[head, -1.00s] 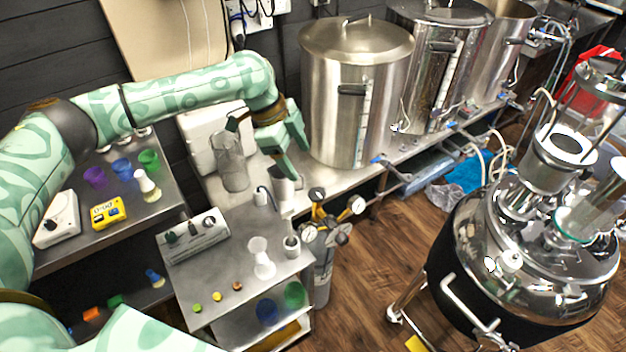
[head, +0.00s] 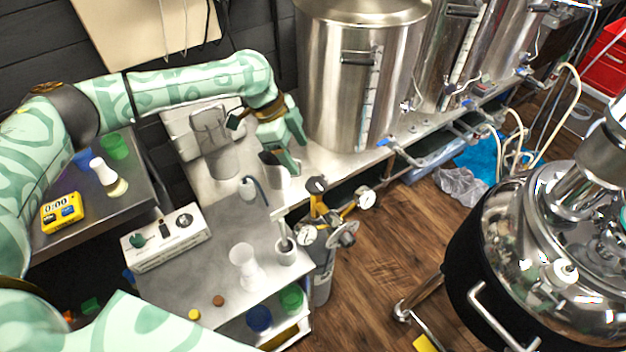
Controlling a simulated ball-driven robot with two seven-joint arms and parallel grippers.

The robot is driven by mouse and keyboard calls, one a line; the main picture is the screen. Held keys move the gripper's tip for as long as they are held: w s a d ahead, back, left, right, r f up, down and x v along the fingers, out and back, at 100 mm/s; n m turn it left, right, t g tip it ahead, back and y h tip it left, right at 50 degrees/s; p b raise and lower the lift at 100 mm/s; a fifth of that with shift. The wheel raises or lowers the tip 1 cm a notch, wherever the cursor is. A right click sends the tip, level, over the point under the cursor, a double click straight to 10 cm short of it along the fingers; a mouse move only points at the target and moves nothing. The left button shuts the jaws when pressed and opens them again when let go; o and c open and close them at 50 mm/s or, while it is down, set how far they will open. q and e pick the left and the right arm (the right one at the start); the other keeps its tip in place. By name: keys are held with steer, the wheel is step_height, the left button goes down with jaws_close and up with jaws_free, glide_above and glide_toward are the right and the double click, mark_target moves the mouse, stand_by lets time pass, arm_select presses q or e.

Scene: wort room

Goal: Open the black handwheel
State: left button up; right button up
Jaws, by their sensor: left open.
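A gas cylinder (head: 320,282) stands on the floor at the right end of the small steel cart, with brass fittings and two gauges on top. My left gripper (head: 290,146) is open, up and to the left of the fittings, apart from both wheels, in front of the big steel kettle. My right gripper is out of view.
The cart (head: 215,285) holds a control box (head: 166,238), a white flask (head: 244,266) and small caps. A large steel vessel (head: 540,250) stands right; wooden floor lies between.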

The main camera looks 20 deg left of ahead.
mark_target(315, 183)
arm_select(q)
steer(key=b+x, duration=0.2)
steer(key=x, duration=0.8)
steer(key=shift+w+f, duration=0.1)
steer(key=shift+f, duration=0.15)
steer(key=c, duration=1)
